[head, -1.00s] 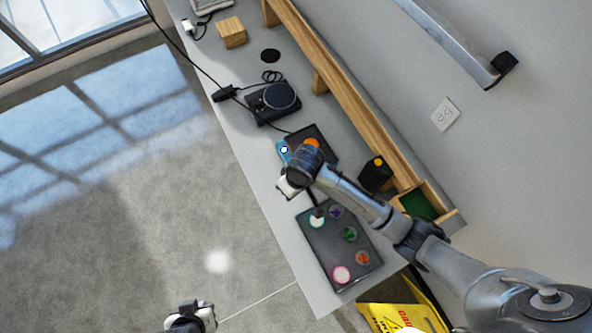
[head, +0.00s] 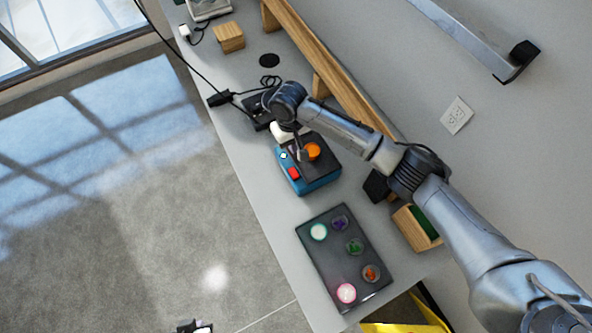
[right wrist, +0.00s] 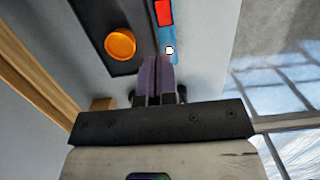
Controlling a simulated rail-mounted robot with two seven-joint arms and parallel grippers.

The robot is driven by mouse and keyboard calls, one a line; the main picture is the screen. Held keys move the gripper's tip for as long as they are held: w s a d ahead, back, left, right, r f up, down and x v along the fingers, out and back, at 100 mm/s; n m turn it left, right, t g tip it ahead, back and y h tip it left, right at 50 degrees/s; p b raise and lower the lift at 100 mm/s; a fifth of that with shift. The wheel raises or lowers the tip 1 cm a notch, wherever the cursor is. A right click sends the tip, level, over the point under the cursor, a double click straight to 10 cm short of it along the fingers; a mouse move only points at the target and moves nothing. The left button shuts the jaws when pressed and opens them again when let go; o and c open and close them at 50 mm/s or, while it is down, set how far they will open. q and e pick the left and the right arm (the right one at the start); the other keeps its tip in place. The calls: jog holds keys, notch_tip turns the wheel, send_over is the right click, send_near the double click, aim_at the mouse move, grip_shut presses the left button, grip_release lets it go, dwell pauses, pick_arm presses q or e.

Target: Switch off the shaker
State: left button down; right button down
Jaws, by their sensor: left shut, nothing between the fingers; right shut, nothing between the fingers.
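The shaker (head: 318,183) is a blue box with a black top tray on the bench. An orange round item (head: 312,151) sits on the tray. Its front panel carries a bright red rocker switch (head: 294,173) and a small white knob (head: 284,156). The right wrist view also shows the red switch (right wrist: 164,12), knob (right wrist: 169,49) and orange item (right wrist: 120,44). My right gripper (head: 298,155) is shut and empty over the shaker's panel side, near the knob; contact cannot be told. Its fingers (right wrist: 157,72) point towards the switch. My left gripper (head: 195,327) is shut, away from the bench over the floor.
A dark tray (head: 330,262) with several coloured round pieces lies nearer on the bench. A black device (head: 257,112) with a cable stands beyond the shaker, partly hidden by my arm. A wooden shelf (head: 336,85) runs along the wall. Bare bench lies between shaker and tray.

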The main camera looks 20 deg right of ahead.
aim_at(296, 175)
jog(key=shift+f, duration=0.1)
jog(key=f, duration=0.4)
jog(key=s+f, duration=0.1)
jog(key=f, duration=0.3)
jog(key=f+b, duration=0.1)
jog(key=f, duration=0.3)
jog(key=shift+s+f, duration=0.1)
jog(key=shift+s, duration=0.2)
jog(key=shift+s+f, duration=0.1)
jog(key=shift+f, duration=0.7)
